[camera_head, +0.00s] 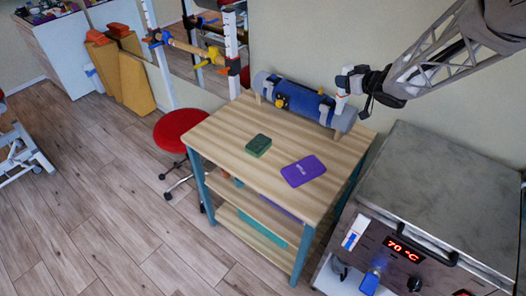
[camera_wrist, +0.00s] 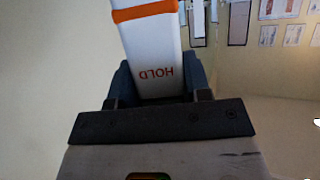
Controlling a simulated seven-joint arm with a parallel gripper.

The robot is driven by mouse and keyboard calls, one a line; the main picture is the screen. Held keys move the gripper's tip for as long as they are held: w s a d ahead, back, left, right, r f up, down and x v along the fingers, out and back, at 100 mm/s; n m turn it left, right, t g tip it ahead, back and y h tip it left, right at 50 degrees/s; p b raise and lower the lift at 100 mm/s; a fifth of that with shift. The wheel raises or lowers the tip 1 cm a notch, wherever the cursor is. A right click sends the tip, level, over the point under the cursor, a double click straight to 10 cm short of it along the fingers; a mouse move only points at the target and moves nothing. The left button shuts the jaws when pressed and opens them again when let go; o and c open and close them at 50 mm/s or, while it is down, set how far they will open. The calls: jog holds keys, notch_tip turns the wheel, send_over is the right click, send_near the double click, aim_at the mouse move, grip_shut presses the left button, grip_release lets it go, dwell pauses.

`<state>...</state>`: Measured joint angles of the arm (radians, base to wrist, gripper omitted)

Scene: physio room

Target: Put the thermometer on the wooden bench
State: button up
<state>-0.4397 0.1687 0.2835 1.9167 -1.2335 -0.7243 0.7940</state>
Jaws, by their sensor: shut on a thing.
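The thermometer, a white stick with an orange band and the word HOLD (camera_wrist: 151,42), is between the dark fingers of my gripper (camera_wrist: 160,84) in the wrist view. My gripper is shut on it, and its far end runs out of the picture. In the head view my gripper (camera_head: 346,84) is over the back right part of the wooden bench (camera_head: 226,140). A small white piece (camera_head: 341,104), seemingly the thermometer, shows just below it, in front of the roller's right end. I cannot tell its height above the bench.
The bench top holds a blue and grey roller (camera_head: 295,101) along the back, a green block (camera_head: 258,145) and a purple block (camera_head: 303,170). Bare wood lies around the blocks. A metal heater (camera_head: 440,185) stands to the right, a red stool (camera_head: 180,130) to the left.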

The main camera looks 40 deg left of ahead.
jog(key=s+a+f+n+g, duration=0.4)
jog(key=s+a+f+g, duration=0.1)
jog(key=s+a, duration=0.6)
jog(key=s+a+f+n+g, duration=0.5)
jog(key=s+a, duration=0.6)
jog(key=s, duration=0.4)
jog(key=shift+f, duration=0.3)
jog(key=shift+w, duration=0.1)
jog(key=w+a+f, duration=0.1)
jog(key=w+a, duration=0.8)
jog(key=a, duration=0.4)
jog(key=shift+f, duration=0.25)
jog(key=shift+f, duration=1.85)
jog(key=o, duration=1.2)
jog(key=shift+f, duration=0.1)
